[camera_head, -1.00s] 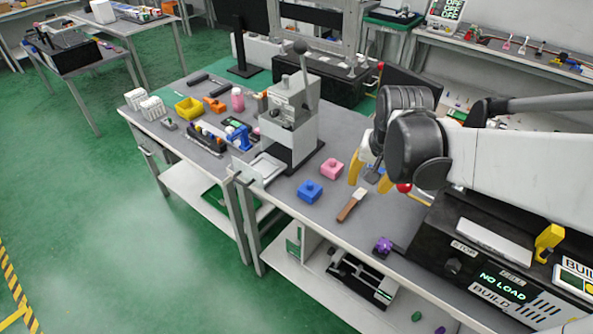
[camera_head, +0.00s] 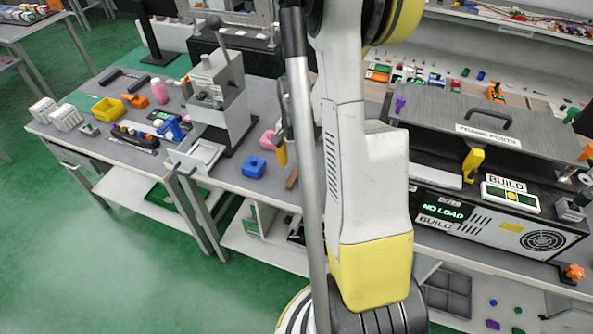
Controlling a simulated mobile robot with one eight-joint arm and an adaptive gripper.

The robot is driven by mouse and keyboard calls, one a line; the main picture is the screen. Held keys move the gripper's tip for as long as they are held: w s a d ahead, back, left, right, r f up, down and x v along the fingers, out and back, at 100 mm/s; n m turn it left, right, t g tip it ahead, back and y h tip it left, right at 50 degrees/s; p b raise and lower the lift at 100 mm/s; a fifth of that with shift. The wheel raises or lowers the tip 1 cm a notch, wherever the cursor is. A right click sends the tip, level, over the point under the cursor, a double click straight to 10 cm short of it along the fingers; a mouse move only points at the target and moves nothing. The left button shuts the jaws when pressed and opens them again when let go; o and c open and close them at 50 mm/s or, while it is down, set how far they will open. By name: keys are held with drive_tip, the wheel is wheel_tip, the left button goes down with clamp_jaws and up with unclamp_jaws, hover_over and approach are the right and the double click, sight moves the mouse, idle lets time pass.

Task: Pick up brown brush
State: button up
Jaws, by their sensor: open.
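The brown brush (camera_head: 291,180) lies on the grey bench. Only a short piece of its brown handle shows; my arm hides the rest. My gripper (camera_head: 282,154) is mostly hidden behind my arm. One yellow fingertip shows just above and left of the visible handle, beside the blue block. It is open, and nothing shows between its fingers. I cannot tell its exact height over the brush.
A grey lever press (camera_head: 218,95) stands to the left. A black machine (camera_head: 445,207) with a NO LOAD display stands to the right.

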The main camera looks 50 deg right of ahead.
sight(294, 175)
wheel_tip(294, 175, down, 5)
drive_tip(key=shift+a+f+b, duration=0.1)
drive_tip(key=shift+b, duration=0.9)
drive_tip(key=shift+c, duration=0.5)
clamp_jaws()
drive_tip(key=shift+r, duration=0.2)
wheel_tip(294, 175, up, 10)
drive_tip(key=p, duration=0.3)
